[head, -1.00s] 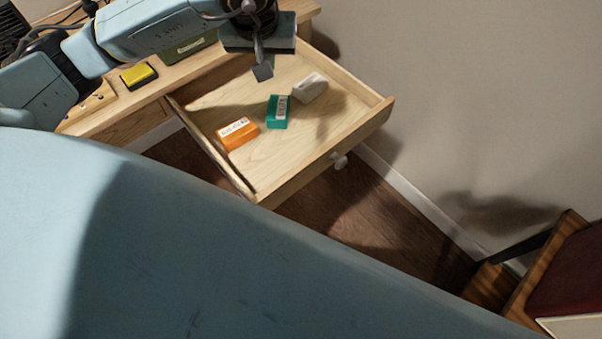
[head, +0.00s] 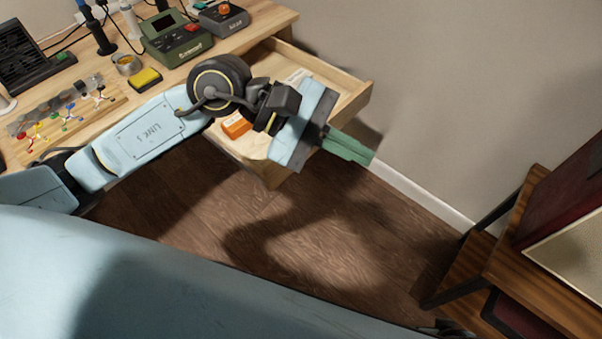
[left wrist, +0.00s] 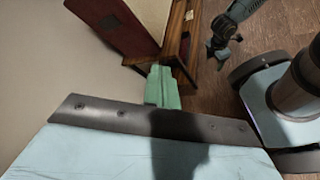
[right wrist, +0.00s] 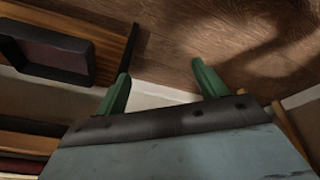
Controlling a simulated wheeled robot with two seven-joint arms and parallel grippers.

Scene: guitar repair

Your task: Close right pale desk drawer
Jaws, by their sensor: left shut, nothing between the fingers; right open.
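The pale wooden drawer (head: 325,65) stands pulled out from the right end of the desk in the head view. My left arm crosses over it and hides most of its front and its knob. An orange box (head: 236,125) lies inside; most other contents are hidden. My left gripper (head: 352,147) is past the drawer's front edge, its green fingers shut and empty. Contact with the front cannot be told. The shut fingers also show in the left wrist view (left wrist: 163,88). My right gripper (right wrist: 160,75) is open and empty over the floor, away from the drawer.
The desk top (head: 170,85) holds a green device (head: 178,40), a yellow block (head: 145,79) and small parts. A wall runs along the drawer's right. A wooden stand (head: 500,250) with a dark red item is at lower right. Brown floor (head: 330,225) lies clear before the drawer.

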